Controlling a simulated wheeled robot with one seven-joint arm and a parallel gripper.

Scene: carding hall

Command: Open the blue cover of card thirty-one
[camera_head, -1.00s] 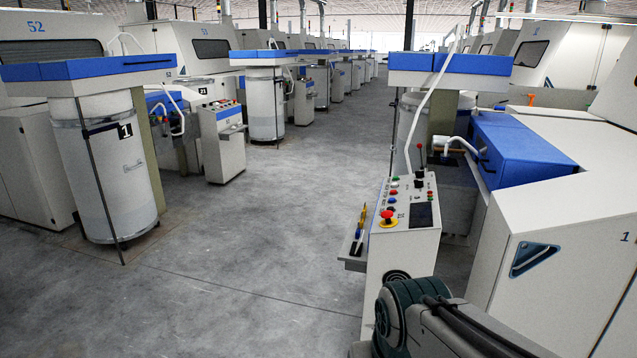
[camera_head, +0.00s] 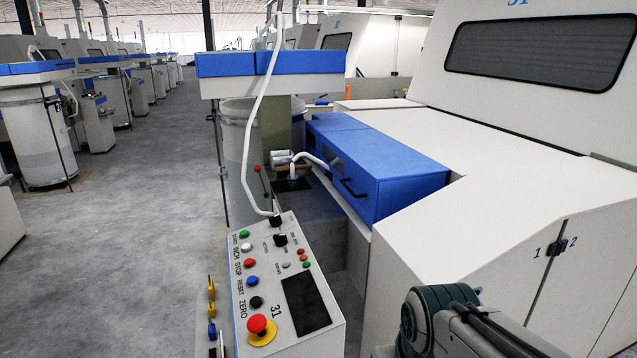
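The blue cover (camera_head: 412,182) of card thirty-one is a long blue box-shaped lid with a dark handle (camera_head: 353,188) on its near side. It lies low against the white machine body and looks shut. The white card (camera_head: 520,165) carries the number 31 at the top right, partly cut off by the frame edge. Part of my own arm shows at the bottom right, well in front of the cover. My gripper is not in view.
A control panel (camera_head: 285,290) marked 31, with buttons and a red stop knob, stands in front of the cover. A can (camera_head: 235,150) stands under a blue-topped coiler (camera_head: 222,68) behind it. The grey aisle floor (camera_head: 130,230) at left is clear.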

